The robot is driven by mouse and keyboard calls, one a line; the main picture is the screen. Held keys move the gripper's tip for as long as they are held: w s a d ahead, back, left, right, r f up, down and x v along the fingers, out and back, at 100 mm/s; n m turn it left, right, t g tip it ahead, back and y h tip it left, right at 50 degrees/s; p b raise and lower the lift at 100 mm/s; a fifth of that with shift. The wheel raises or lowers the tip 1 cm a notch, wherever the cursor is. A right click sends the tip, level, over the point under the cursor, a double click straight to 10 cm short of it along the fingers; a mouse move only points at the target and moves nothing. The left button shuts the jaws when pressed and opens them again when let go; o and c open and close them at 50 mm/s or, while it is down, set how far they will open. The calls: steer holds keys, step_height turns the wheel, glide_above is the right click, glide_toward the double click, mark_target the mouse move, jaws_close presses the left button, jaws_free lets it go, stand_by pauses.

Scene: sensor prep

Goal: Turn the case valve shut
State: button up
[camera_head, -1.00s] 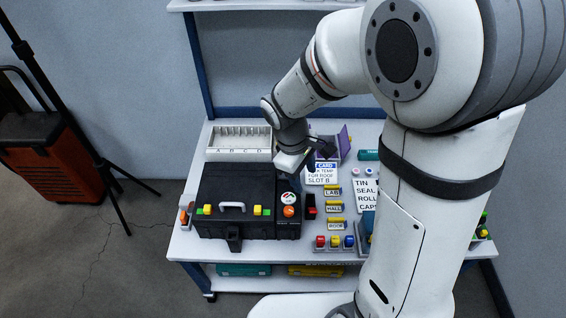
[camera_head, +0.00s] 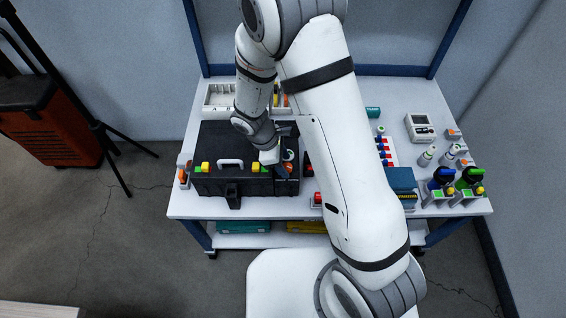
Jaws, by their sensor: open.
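The black case (camera_head: 221,142) stands shut on the left part of the workbench, with a grey handle (camera_head: 230,163) and yellow-and-green latches on its front. Its round orange valve knob (camera_head: 288,169) is at the case's right end, below a small dial gauge (camera_head: 289,155). My gripper (camera_head: 281,163) is over that right end, pointing down, open and close beside the knob. The dark fingers blend with the black case and partly cover the knob. I cannot tell whether they touch it or how far the knob is turned.
A white compartment tray (camera_head: 218,94) is behind the case. My arm hides the middle of the bench (camera_head: 385,212). A blue box (camera_head: 401,183), small bottles and a white meter (camera_head: 420,127) stand to the right. A tripod (camera_head: 101,127) is left of the bench.

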steer(key=shift+d+f, duration=0.15)
steer(key=shift+f, duration=0.2)
steer(key=shift+c, duration=0.5)
